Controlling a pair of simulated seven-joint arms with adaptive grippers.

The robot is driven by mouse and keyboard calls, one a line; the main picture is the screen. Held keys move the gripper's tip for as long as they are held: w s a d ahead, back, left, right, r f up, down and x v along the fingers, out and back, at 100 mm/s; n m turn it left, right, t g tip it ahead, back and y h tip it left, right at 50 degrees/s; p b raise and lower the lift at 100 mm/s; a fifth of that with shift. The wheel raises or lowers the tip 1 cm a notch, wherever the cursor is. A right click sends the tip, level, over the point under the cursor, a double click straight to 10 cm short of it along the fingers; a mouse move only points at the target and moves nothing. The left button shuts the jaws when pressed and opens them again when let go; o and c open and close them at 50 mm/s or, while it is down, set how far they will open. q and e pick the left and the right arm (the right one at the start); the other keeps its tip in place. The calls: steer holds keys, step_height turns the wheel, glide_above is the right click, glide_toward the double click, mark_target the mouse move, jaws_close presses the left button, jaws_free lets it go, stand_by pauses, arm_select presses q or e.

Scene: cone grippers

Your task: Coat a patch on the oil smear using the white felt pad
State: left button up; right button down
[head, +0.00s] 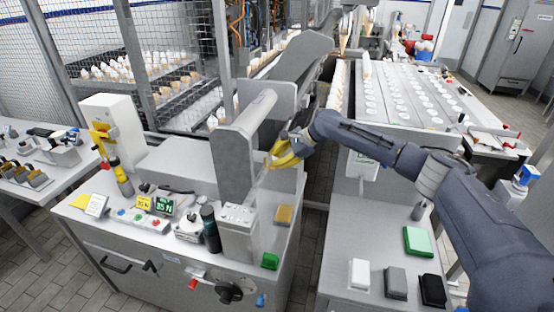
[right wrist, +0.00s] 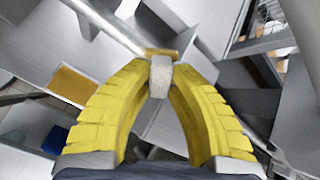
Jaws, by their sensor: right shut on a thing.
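My right gripper (head: 268,160) has yellow ribbed fingers and is beside the grey upright of the machine, above the bench top. In the right wrist view its fingertips (right wrist: 160,78) are shut on a small whitish, speckled block (right wrist: 160,73), which looks like the white felt pad. In the head view this block is too small to make out. An amber rectangular patch (head: 284,215) lies on the bench below the gripper and also shows in the right wrist view (right wrist: 74,85). I cannot tell whether it is the oil smear. My left gripper is not in view.
A grey machine upright (head: 234,165) stands close left of the gripper. White (head: 360,273), grey (head: 395,283) and black (head: 432,290) blocks and a green pad (head: 418,241) lie on the right bench. A green block (head: 270,260) is at the left bench's front edge.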

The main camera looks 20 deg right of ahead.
mark_target(266, 170)
steer(key=shift+s+a, duration=0.5)
steer(key=shift+s, duration=0.25)
steer(key=shift+s+a, duration=0.45)
steer(key=shift+s, duration=0.3)
steer(key=shift+f, duration=0.1)
steer(key=v, duration=0.6)
steer(key=shift+r, duration=0.2)
steer(key=v, duration=0.3)
steer(key=shift+f, duration=0.1)
stand_by(0.4)
